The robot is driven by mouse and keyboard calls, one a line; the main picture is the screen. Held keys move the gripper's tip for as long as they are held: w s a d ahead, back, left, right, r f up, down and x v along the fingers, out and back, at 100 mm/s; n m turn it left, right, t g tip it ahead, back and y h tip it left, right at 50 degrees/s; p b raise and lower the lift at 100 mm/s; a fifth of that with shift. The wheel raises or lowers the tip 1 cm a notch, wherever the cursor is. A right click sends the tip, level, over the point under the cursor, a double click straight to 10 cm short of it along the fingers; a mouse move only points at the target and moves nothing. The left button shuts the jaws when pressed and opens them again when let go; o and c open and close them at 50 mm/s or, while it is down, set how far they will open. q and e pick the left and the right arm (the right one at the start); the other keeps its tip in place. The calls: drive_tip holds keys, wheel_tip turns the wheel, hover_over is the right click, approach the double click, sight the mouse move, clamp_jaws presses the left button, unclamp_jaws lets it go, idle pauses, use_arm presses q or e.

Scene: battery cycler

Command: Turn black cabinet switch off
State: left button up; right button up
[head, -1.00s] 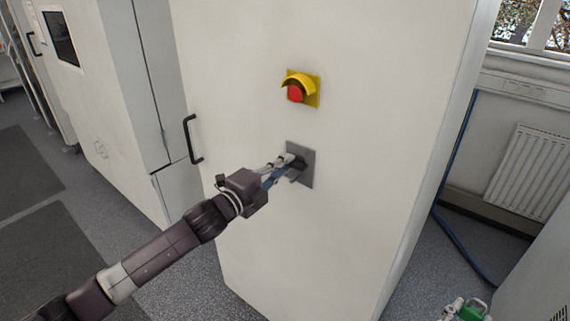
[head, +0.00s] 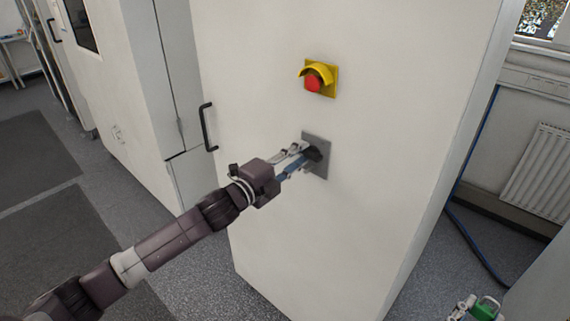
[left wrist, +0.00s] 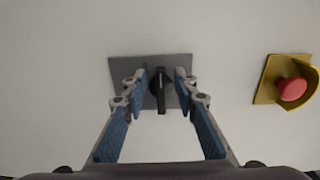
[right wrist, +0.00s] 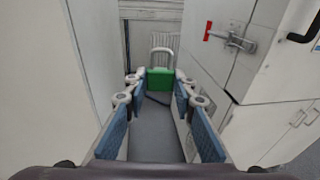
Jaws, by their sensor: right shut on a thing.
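The black switch knob (left wrist: 161,90) sits on a grey square plate (head: 322,168) on the front of the white cabinet (head: 350,220). My left gripper (head: 306,152) is at the plate. In the left wrist view its two blue-padded fingers (left wrist: 160,88) stand apart on either side of the knob, with a gap visible on each side. The knob's handle points up and down in that view. In the head view the fingers partly hide the knob. My right gripper (right wrist: 160,88) is shut on a green padlock (right wrist: 160,77) with a silver shackle, away from the cabinet.
A red emergency button (head: 313,83) on a yellow plate is above the switch; it also shows in the left wrist view (left wrist: 291,89). A black door handle (head: 207,127) is to the left. The right wrist view shows a red-handled latch (right wrist: 230,39).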

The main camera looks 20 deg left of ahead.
use_arm(q)
drive_tip(key=v, duration=1.1)
drive_tip(key=shift+s, duration=0.3)
drive_tip(key=shift+a, duration=0.1)
